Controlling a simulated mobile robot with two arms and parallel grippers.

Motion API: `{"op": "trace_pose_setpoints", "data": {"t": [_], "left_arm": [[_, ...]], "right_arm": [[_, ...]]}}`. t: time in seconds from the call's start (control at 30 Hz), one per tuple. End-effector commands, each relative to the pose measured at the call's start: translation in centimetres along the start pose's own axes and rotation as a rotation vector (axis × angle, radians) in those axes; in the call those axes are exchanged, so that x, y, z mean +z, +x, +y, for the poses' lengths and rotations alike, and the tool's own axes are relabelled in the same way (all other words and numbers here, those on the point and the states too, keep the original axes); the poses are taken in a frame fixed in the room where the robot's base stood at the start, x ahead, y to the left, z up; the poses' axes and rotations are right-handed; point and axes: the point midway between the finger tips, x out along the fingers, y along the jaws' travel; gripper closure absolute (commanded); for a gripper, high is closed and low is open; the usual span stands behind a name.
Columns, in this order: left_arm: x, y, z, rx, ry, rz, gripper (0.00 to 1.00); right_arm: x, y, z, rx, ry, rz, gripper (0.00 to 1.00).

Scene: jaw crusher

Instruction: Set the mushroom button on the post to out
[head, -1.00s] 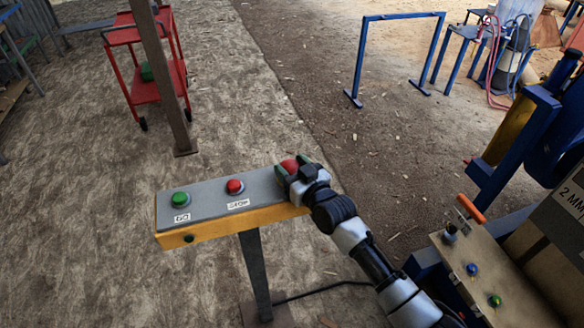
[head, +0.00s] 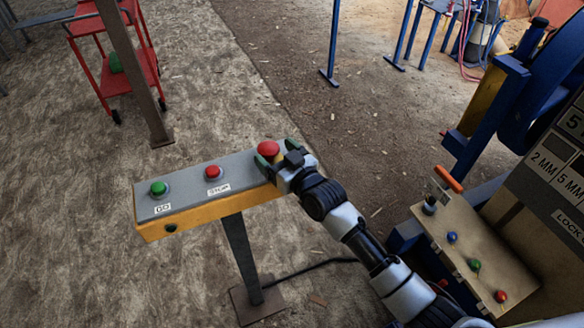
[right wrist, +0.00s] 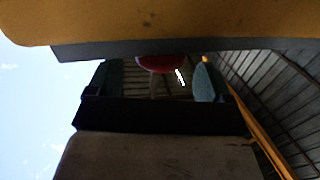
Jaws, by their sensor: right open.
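The red mushroom button (head: 268,148) sits at the right end of the grey-topped, yellow-sided control box (head: 190,182) on the post (head: 241,258). Its cap shows whole in the head view and appears raised above the box top. My right gripper (head: 277,156) is open and empty beside the button, on its near right side. In the right wrist view the red cap (right wrist: 160,63) shows between the two spread fingertips and beyond them, partly hidden by the box edge. I cannot tell whether a finger touches it. My left gripper is not in view.
A green GO button (head: 158,188) and a red STOP button (head: 213,172) share the box top. A brown pole (head: 135,75) and red cart (head: 100,60) stand behind. The blue machine and its button panel (head: 470,245) stand at the right.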

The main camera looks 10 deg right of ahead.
Motion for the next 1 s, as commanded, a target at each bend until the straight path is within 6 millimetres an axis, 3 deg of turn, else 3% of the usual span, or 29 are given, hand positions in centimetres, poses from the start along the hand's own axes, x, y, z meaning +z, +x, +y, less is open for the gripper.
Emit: {"op": "trace_pose_setpoints", "data": {"t": [0.2,0.4,1.0], "left_arm": [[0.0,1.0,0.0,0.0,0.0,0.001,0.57],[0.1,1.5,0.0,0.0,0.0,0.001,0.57],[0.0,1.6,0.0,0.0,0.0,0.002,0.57]], "right_arm": [[0.3,-4.4,0.0,0.001,0.0,0.0,0.19],[0.1,-7.1,0.0,0.0,0.0,0.001,0.19],[0.0,-7.9,0.0,0.001,0.001,0.002,0.19]]}}
